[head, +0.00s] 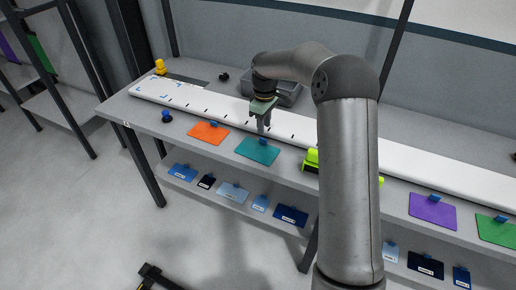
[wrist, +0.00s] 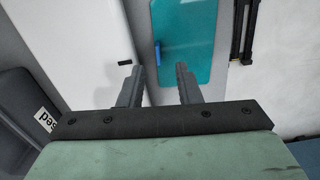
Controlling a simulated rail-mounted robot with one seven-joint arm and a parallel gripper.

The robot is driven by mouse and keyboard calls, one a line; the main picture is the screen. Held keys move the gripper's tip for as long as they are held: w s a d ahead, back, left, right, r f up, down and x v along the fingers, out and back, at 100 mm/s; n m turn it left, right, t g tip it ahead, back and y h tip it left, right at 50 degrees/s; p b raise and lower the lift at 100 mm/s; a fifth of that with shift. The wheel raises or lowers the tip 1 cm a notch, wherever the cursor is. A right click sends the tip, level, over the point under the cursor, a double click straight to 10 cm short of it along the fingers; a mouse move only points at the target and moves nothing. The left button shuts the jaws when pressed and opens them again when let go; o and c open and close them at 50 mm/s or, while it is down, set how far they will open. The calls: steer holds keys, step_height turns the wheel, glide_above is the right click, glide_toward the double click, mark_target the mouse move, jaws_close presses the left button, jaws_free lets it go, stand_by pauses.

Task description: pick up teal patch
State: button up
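The teal patch (head: 258,151) lies flat on the grey bench, just in front of the long white panel, with a small blue tab at its back edge. It also shows in the wrist view (wrist: 190,45), beyond my fingers, with the blue tab (wrist: 158,50) at its left edge. My gripper (head: 264,130) hangs above the white panel's front edge, close behind the patch. In the wrist view my gripper (wrist: 158,78) has its two fingers apart with nothing between them. The fingers appear apart from the patch.
An orange patch (head: 208,133) lies left of the teal one; purple (head: 432,211) and green (head: 497,230) patches lie right. A lime-green object (head: 311,160) sits on the bench, partly behind my arm. The white panel (head: 200,98) runs along the bench. A grey bin (head: 286,92) stands behind it.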

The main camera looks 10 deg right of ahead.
mark_target(257, 148)
steer(key=shift+w+f+p, duration=0.15)
steer(key=shift+f+p, duration=0.25)
steer(key=shift+f, duration=1.15)
steer(key=shift+w+f+p, duration=0.1)
steer(key=shift+f+p, duration=0.3)
steer(key=shift+f, duration=1.15)
steer(key=shift+c, duration=0.3)
jaws_close()
